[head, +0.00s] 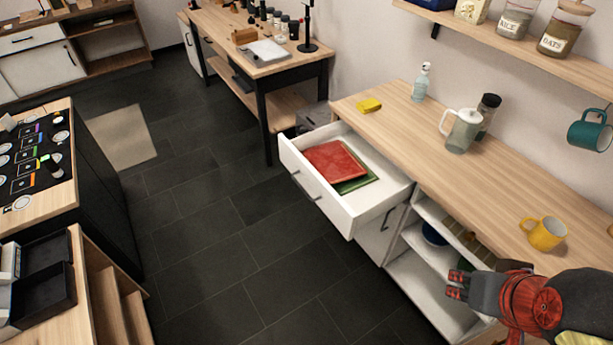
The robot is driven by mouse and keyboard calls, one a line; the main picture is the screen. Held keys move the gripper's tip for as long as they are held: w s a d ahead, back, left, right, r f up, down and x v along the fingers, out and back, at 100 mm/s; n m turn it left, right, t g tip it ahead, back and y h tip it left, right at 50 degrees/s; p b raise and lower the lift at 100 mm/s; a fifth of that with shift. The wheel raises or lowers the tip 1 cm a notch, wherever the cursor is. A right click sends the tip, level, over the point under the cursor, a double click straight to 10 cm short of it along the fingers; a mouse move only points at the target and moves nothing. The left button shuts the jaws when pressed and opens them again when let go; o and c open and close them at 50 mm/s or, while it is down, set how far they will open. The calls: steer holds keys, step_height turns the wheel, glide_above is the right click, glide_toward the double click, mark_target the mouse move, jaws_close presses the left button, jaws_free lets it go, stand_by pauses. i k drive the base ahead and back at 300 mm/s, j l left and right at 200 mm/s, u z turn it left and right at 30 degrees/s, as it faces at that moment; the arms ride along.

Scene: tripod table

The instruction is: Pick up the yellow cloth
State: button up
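A small folded yellow item (369,105), which looks like the yellow cloth, lies flat near the far left end of the wooden counter (450,150). Below it a white drawer (320,204) stands pulled open. A folded red cloth (334,162) lies in the drawer, partly over a green cloth (358,184). My gripper (454,284) is at the lower right, in front of the counter's open shelves and far from the yellow item. Its red fingertips look apart, with nothing visible between them.
A wall shelf (520,45) with jars and a hanging teal mug (589,131) are above. The dark floor (230,240) is clear.

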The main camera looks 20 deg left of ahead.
mark_target(370, 105)
steer(key=i+u, duration=0.35)
steer(key=i+l+u, duration=0.15)
steer(key=i+u, duration=0.15)
steer(key=i, duration=0.25)
steer(key=i+l+u, duration=0.2)
steer(key=i+u, duration=0.15)
steer(key=i+j, duration=0.1)
steer(key=i, duration=0.2)
